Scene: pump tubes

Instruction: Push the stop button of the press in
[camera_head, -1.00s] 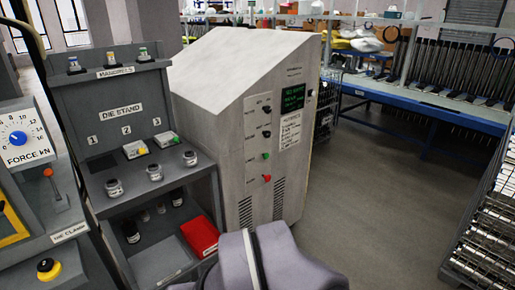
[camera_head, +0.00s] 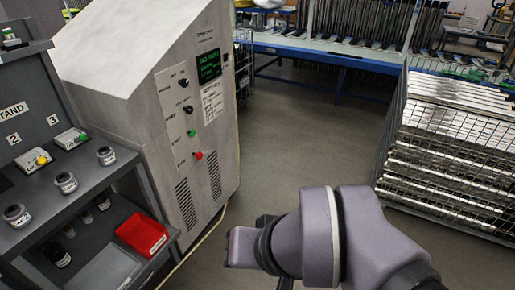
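A grey cabinet with a sloped top (camera_head: 120,50) stands left of centre. Its front panel has a red button (camera_head: 198,155), a green button (camera_head: 191,133), dark knobs and a lit green-text screen (camera_head: 208,67). The small labels beside the buttons are too blurred to read, so I cannot tell which is a stop button. The panel with the force dial and the die clamp lever is out of view. My lilac arm (camera_head: 365,235) reaches in at the bottom, right of the cabinet and apart from it. My gripper's fingertips cannot be made out.
A dark die stand (camera_head: 35,140) at left holds several jars, two small blocks and a red bin (camera_head: 142,234). A wire cage of metal bars (camera_head: 455,130) stands at right. A blue workbench (camera_head: 345,57) crosses the back. Grey floor (camera_head: 300,140) is clear between cabinet and cage.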

